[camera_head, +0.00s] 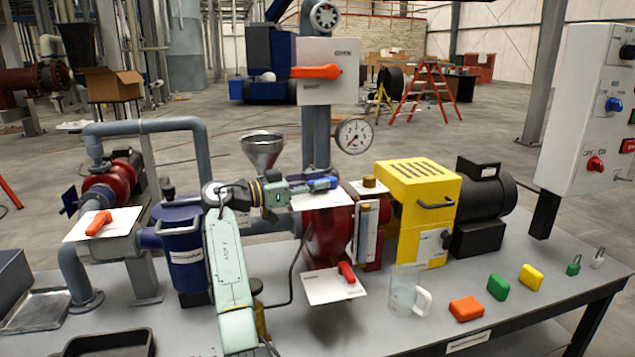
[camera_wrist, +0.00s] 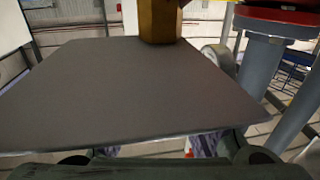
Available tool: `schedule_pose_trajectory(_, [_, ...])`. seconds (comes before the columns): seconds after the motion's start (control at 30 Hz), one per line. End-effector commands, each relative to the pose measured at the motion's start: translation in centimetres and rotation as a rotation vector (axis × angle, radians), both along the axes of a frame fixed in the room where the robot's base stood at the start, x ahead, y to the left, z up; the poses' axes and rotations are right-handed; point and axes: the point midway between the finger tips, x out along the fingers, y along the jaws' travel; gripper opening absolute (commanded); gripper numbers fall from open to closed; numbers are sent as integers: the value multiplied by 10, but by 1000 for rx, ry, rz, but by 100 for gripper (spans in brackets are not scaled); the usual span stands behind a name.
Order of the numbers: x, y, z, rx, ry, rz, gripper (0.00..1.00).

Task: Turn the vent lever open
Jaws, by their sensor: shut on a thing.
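The blue vent lever (camera_head: 323,184) lies about level over a white label plate (camera_head: 330,201) on top of the red pump housing (camera_head: 318,224). My gripper (camera_head: 308,187) comes in from the left and is shut on the lever; the blue end shows past the fingers. In the wrist view a dark grey plate (camera_wrist: 130,90) fills most of the picture and hides the lever, with a brass hex piece (camera_wrist: 160,20) behind it. The fingertips are mostly hidden there. The plate's lettering is too small to read.
A metal funnel (camera_head: 262,150) and a pressure gauge (camera_head: 354,135) stand close to my gripper. An orange lever (camera_head: 316,72) sits on a plate above. A yellow guard (camera_head: 418,205) is to the right. A clear jug (camera_head: 404,292) and coloured blocks (camera_head: 466,308) stand on the bench front.

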Motion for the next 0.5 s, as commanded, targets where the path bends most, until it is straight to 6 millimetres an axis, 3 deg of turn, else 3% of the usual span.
schedule_pose_trajectory(0.5, [6, 1, 1, 1, 5, -145, 0])
